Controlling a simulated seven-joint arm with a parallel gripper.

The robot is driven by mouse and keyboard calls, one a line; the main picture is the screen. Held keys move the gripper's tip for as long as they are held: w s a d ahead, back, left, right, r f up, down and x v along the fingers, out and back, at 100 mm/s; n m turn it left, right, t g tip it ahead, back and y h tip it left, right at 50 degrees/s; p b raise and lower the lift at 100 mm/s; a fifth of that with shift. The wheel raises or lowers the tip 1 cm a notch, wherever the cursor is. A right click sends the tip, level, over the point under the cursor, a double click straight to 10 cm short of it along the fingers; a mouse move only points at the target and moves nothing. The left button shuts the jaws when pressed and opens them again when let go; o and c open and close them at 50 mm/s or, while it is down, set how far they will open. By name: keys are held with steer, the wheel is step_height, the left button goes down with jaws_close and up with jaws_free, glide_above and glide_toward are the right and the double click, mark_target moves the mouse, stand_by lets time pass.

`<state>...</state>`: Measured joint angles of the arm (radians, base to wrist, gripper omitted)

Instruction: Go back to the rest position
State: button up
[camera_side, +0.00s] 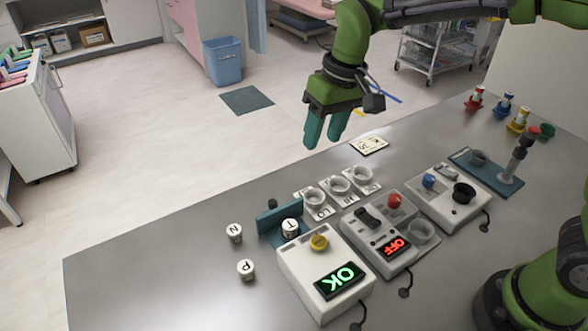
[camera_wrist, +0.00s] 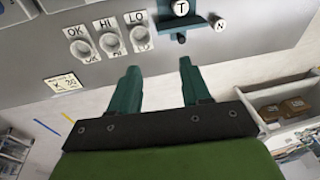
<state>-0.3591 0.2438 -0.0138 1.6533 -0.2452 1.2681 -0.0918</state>
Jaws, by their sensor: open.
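My gripper (camera_side: 325,130) is open and empty, raised beyond the far edge of the grey table (camera_side: 140,265) in the side view. In the wrist view its two green fingers (camera_wrist: 158,82) stand apart with nothing between them. A small card (camera_side: 369,144) lies on the table close to the right of the gripper. Three white cups (camera_side: 339,187) on labelled plates stand in a row nearer the camera. The wrist view shows their labels OK, HI and LO (camera_wrist: 110,43). A white piece marked T (camera_side: 290,228) sits at a teal holder (camera_side: 270,222).
White pieces N (camera_side: 235,233) and P (camera_side: 246,269) stand at the left. A box showing OK (camera_side: 325,275), a box showing OFF (camera_side: 378,238) and a box with a blue knob (camera_side: 447,195) stand in front. Coloured vials (camera_side: 504,105) stand at the right. The table's left part is clear.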

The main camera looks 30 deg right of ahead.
steer(key=s+d+r+m+t, duration=0.3)
steer(key=s+d+m+t, duration=0.1)
steer(key=s+d, duration=0.9)
steer(key=s+t, duration=0.1)
steer(key=s, duration=0.3)
steer(key=shift+d+r+t, duration=0.2)
steer(key=shift+t, duration=0.2)
